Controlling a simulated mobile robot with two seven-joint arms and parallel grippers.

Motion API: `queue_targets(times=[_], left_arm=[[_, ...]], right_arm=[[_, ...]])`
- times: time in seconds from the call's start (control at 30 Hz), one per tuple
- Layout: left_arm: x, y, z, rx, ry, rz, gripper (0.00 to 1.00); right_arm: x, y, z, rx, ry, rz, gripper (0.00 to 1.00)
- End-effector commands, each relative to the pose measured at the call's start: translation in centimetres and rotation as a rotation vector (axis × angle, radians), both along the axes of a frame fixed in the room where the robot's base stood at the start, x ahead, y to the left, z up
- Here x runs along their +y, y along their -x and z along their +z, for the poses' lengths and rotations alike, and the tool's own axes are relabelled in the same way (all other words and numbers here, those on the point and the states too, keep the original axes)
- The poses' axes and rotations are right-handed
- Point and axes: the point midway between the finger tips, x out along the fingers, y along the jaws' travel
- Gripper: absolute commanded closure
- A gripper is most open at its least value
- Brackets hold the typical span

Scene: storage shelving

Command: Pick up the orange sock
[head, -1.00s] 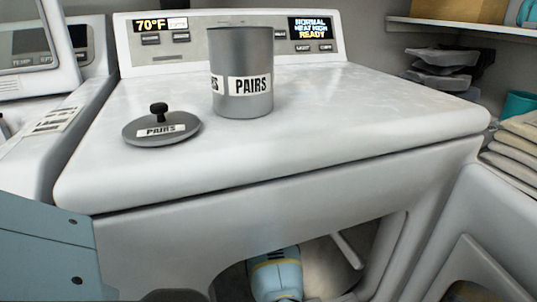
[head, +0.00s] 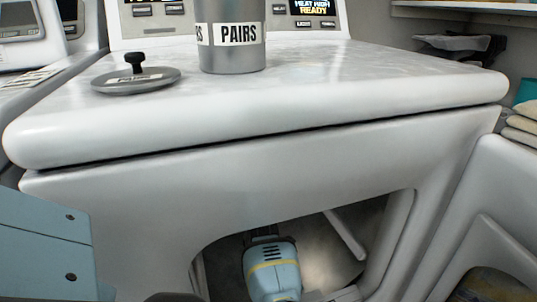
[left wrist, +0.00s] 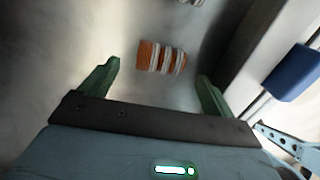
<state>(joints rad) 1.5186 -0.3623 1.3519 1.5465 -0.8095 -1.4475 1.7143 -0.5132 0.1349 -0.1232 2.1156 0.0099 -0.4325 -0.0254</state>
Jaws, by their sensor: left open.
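The orange sock (left wrist: 162,57), with orange and pale grey-white stripes, lies on the metal drum surface in the left wrist view. My left gripper (left wrist: 158,72) is open, its two green fingers apart. The sock shows between and just past the fingertips in the picture; the gap in depth is hard to judge, and no contact shows. In the head view my left gripper (head: 262,233) is inside the dryer (head: 140,225) opening, and the sock is not visible there. My right gripper is not in view.
Another striped piece (left wrist: 195,2) is cut off at the wrist view's top edge. A dark blue block (left wrist: 293,72) shows at right. The opening's rim (head: 400,235) surrounds my wrist. A grey PAIRS canister (head: 230,45) and its lid (head: 136,78) stand on the dryer top.

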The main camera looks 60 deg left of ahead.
Motion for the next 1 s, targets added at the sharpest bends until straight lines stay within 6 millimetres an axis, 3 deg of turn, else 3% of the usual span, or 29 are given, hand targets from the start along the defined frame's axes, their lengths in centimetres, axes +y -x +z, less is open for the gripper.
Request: queue_targets(times=[0.03, 0.13, 0.47, 0.8, 1.0], left_arm=[[0.0, 0.1, -1.2, 0.003, 0.0, 0.001, 0.11], [0.0, 0.0, -2.0, 0.002, -0.001, 0.001, 0.11], [0.0, 0.0, -2.0, -0.001, -0.001, 0.0, 0.12], [0.0, 0.0, -2.0, -0.001, -0.001, 0.0, 0.57], [0.0, 0.0, -2.0, -0.001, -0.001, 0.0, 0.59]], right_arm=[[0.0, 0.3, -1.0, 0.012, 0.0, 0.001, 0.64], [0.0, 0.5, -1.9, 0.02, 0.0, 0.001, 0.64], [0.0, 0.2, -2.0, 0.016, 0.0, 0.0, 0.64], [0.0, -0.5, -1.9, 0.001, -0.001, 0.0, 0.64], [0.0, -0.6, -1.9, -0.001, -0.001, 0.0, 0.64]])
